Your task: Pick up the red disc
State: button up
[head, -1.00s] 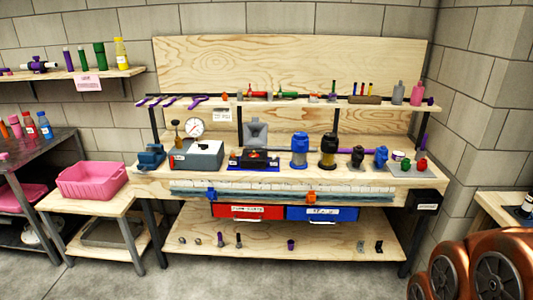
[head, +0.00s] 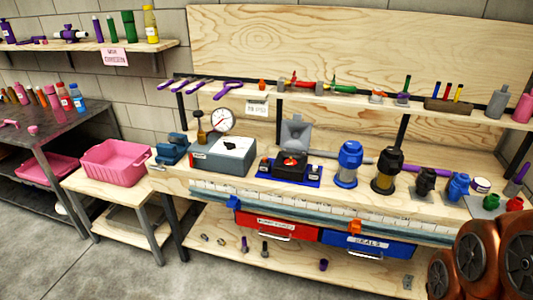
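A small red-orange round piece (head: 291,161) sits in the open black box with a raised grey lid (head: 296,134) on the bench top. It is too small to tell whether it is the red disc, and no other clear red disc shows. The box stands on a blue base between a grey box with a dial gauge (head: 222,155) and a blue-capped cylinder (head: 348,165). My gripper is not in view.
The wooden workbench (head: 205,186) has a tool shelf above, with red (head: 276,228) and blue (head: 367,246) drawers below. A pink bin (head: 115,163) stands on a low table at left. Copper-coloured rounded parts (head: 482,255), probably mine, fill the lower right. Grey floor at lower left is clear.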

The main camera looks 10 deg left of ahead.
aim_at(290, 162)
jog(key=u, duration=0.85)
jog(key=i, duration=0.85)
jog(key=u, duration=0.85)
